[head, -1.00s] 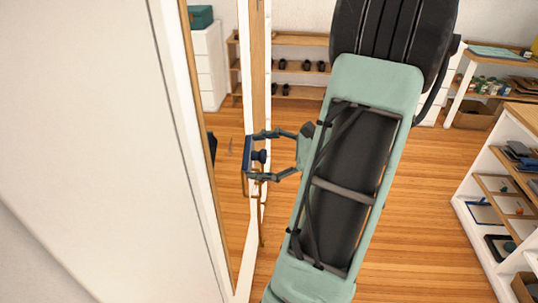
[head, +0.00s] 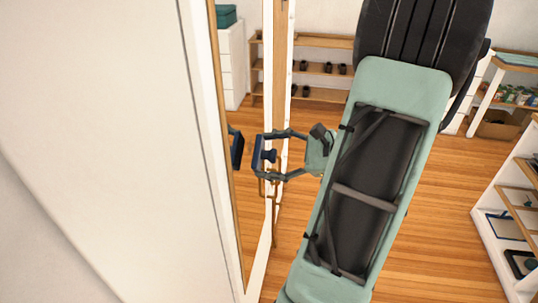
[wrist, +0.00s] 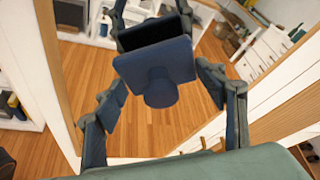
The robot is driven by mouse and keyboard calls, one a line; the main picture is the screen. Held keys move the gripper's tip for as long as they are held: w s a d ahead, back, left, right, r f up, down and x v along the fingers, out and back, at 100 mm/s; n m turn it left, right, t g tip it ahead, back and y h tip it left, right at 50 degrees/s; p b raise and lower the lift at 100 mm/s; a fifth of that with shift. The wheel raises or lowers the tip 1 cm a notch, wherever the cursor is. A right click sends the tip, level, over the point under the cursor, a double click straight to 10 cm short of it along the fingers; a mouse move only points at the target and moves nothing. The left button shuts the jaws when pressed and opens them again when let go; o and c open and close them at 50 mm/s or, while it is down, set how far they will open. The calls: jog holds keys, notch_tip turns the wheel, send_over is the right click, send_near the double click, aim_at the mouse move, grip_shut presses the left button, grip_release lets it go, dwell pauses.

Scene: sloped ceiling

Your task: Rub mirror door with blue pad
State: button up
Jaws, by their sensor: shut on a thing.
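The mirror door (head: 241,205) stands upright in the head view, seen at a steep angle, with a thin wooden edge. My gripper (head: 266,155) is shut on the blue pad (head: 258,153) and holds it upright, facing the glass. The pad's dark reflection shows just to its left, with a small gap between them. In the wrist view, the pad (wrist: 155,62) shows its back and round knob, between the fingers of my gripper (wrist: 163,82). The mirror glass (wrist: 135,130) fills the space behind, with the pad's reflection close above it. Contact with the glass is not visible.
A white wall panel (head: 100,130) fills the left. A low shoe shelf (head: 320,68) stands at the back, and a white shelf unit (head: 505,235) at the right. Wooden floor (head: 435,200) lies open between them.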

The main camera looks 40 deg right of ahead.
aim_at(276, 157)
jog(key=shift+w+a, duration=0.8)
jog(key=shift+w, duration=0.15)
dwell(0.4)
jog(key=shift+w+d, duration=0.6)
jog(key=shift+d, duration=0.2)
jog(key=shift+w+d, duration=0.6)
jog(key=shift+d, duration=0.15)
jog(key=shift+w+a+b, duration=0.1)
jog(key=shift+b, duration=0.3)
jog(key=shift+s+a+b, duration=0.15)
jog(key=shift+s+a, duration=0.45)
jog(key=shift+a, duration=0.25)
jog(key=shift+s+a+b, duration=0.15)
jog(key=shift+s+a, duration=0.45)
jog(key=shift+a, duration=0.25)
jog(key=shift+d, duration=0.1)
jog(key=shift+s+d, duration=1.95)
jog(key=shift+s, duration=0.3)
